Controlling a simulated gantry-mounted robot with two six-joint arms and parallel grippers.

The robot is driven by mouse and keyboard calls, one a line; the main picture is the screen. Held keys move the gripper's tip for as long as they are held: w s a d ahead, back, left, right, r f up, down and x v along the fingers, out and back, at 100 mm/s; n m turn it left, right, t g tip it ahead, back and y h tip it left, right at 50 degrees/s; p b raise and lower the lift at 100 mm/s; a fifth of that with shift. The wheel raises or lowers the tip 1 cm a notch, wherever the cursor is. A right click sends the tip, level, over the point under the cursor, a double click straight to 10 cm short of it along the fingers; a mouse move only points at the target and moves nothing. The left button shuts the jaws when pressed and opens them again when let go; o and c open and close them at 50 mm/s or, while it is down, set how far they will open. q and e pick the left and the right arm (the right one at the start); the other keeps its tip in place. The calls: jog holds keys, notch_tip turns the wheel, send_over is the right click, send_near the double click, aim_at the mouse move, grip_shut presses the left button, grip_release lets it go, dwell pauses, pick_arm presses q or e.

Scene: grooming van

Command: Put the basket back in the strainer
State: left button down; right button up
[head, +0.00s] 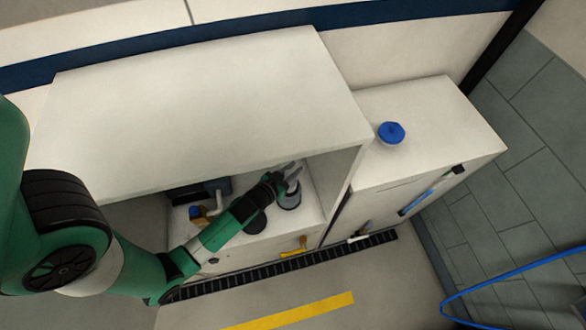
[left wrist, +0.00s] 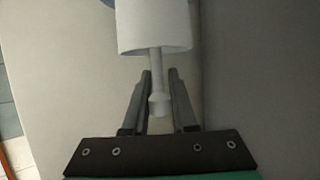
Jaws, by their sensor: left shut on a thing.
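My left gripper (head: 291,174) reaches into the open bay of the white cabinet, above a grey upright cylinder that looks like the strainer (head: 290,201). In the left wrist view, the gripper (left wrist: 160,78) is shut on the thin stem of the white basket (left wrist: 153,28). The basket's wide round body lies beyond the fingertips, and the stem's knobbed end sits between the fingers. In the head view the basket is too small and covered to make out clearly. I cannot tell whether it touches the strainer. A blue round lid (head: 392,132) lies on the lower cabinet top at right. My right gripper is out of view.
The cabinet's overhanging top (head: 200,110) and a side wall enclose the bay. A dark pump-like unit (head: 198,190) stands left of my forearm, and a dark round piece (head: 256,222) is beside it. A yellow valve handle (head: 294,248) is at the front. A blue hose (head: 510,270) is at right.

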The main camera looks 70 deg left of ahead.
pick_arm(q)
jog(key=shift+f+b, duration=0.7)
